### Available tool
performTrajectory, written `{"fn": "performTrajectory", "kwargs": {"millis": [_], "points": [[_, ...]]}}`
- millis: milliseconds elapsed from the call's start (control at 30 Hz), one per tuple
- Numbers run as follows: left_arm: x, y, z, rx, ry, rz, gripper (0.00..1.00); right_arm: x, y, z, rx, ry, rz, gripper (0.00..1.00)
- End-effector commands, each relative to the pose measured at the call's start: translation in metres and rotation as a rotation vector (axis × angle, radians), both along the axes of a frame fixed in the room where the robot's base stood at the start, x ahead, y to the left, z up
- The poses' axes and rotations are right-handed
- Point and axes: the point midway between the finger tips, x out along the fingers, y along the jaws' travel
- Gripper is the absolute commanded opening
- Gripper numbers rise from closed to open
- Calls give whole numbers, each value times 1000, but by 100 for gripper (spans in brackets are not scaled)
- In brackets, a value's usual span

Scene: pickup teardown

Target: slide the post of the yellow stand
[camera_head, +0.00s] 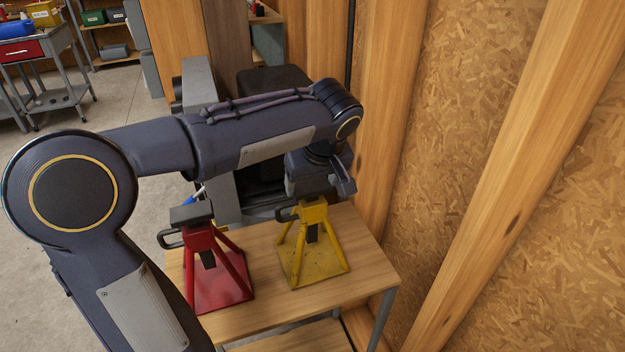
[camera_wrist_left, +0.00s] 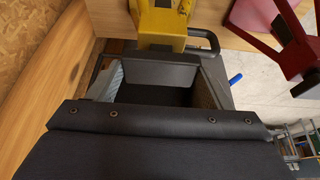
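The yellow stand (camera_head: 297,268) stands upright on the right part of a small wooden table, with a dark post inside its legs. My left gripper (camera_head: 318,192) is directly above it, pointing down, and hides the top of its post. In the left wrist view, the yellow stand (camera_wrist_left: 163,22) is at the top centre. Its grey post head (camera_wrist_left: 163,74) lies between my two wide-spread fingers, with a pad showing on each side. The gripper looks open; whether a pad touches the head is unclear. A dark handle (camera_wrist_left: 210,38) sticks out beside it. My right gripper is out of view.
A red stand (camera_head: 222,285) with a grey head stands just left of the yellow one on the wooden table (camera_head: 355,262). A stud-and-board wall (camera_head: 425,170) rises close on the right. Grey and black equipment (camera_head: 197,85) stands behind the table.

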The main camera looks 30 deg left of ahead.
Motion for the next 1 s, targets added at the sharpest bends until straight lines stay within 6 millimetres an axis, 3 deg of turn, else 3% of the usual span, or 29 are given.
{"fn": "performTrajectory", "kwargs": {"millis": [33, 200, 367, 733, 1000], "points": [[0, 0, 0, 0, 0, 0, 51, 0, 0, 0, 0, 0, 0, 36], [0, 0, 0, 0, 0, 0, 32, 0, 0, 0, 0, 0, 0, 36], [0, 0, 10, 1, -1, 0, 32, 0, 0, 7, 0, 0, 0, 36], [0, 0, 92, 0, -2, -1, 32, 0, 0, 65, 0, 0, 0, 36], [1, 0, 97, 0, -6, -1, 32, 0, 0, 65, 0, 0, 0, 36]]}}
